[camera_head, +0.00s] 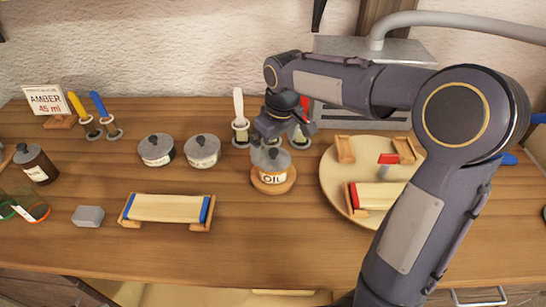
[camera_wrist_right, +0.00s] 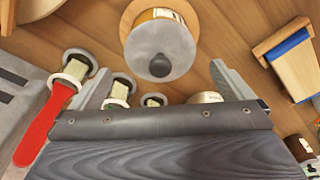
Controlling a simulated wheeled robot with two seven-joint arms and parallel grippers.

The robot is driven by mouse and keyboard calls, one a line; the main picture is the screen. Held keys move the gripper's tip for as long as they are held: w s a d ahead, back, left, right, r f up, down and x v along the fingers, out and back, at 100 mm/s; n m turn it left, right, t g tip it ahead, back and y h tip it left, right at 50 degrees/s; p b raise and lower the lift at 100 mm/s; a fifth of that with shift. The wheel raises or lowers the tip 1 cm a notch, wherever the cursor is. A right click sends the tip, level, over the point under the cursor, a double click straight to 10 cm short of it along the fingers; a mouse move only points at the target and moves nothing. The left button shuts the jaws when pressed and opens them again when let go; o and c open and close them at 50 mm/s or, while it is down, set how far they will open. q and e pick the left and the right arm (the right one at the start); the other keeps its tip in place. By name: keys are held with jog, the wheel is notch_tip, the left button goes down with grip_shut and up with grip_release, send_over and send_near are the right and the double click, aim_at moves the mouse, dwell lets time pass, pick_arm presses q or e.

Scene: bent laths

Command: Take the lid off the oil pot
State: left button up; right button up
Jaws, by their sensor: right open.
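The oil pot (camera_head: 271,180) stands on a round wooden coaster (camera_head: 275,189) near the middle of the table, with its OIL label facing front. Its grey lid (camera_head: 262,159) with a dark knob sits on top. In the right wrist view the lid (camera_wrist_right: 160,38) and knob (camera_wrist_right: 160,65) show from above. My right gripper (camera_head: 284,138) is open and empty, just above and behind the pot. In the right wrist view its two fingers (camera_wrist_right: 165,85) are spread wide, with the knob lying just beyond their tips, not between them. The left gripper is out of view.
Two similar lidded pots (camera_head: 156,149) (camera_head: 202,150) stand to the left. Upright brushes (camera_head: 240,120) stand behind the oil pot. A round board (camera_head: 335,190) with wooden blocks lies to the right. A lath on a blue-ended stand (camera_head: 165,209) lies front left. The table in front of the pot is clear.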

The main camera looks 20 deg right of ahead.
jog(key=shift+w+a+f, duration=0.1)
jog(key=shift+w+f, duration=0.1)
jog(key=shift+f, duration=1.2)
jog(key=c, duration=0.9)
jog(key=shift+r, duration=0.15)
